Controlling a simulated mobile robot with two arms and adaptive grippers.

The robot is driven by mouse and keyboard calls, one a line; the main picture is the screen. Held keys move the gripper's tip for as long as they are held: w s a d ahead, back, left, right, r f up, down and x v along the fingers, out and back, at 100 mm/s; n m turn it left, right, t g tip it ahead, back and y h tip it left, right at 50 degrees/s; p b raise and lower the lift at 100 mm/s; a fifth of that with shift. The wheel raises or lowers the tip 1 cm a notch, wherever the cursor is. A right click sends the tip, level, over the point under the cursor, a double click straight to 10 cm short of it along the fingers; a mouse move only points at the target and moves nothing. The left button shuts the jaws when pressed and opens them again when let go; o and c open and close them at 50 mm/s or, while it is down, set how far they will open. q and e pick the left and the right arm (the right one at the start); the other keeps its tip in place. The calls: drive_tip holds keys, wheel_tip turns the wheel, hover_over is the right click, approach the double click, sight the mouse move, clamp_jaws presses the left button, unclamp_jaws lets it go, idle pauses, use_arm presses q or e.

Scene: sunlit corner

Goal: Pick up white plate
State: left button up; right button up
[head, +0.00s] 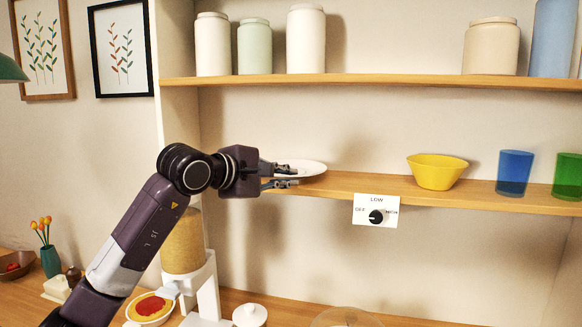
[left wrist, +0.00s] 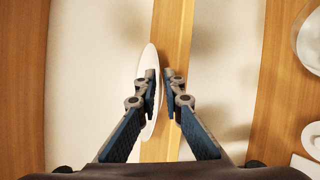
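The white plate (head: 308,168) lies on the left end of the middle shelf in the head view. In the left wrist view the plate (left wrist: 149,60) shows as a narrow white oval. My left gripper (head: 284,176) is at the plate's near left edge, with one finger over the plate and the other lower, by the shelf's front edge. In the left wrist view the fingertips (left wrist: 160,74) stand a small gap apart at the plate's rim. Whether they touch it I cannot tell. My right gripper is in neither view.
The middle shelf (head: 350,187) also holds a yellow bowl (head: 437,172), a blue cup (head: 514,173) and a green cup (head: 568,177). A dial panel (head: 376,210) is below its front edge. Jars stand on the upper shelf (head: 390,80). A cereal dispenser (head: 184,243) stands below.

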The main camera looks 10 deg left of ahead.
use_arm(q)
drive_tip(key=shift+x, duration=1.15)
drive_tip(key=shift+s, duration=0.15)
clamp_jaws()
drive_tip(key=shift+r, duration=0.15)
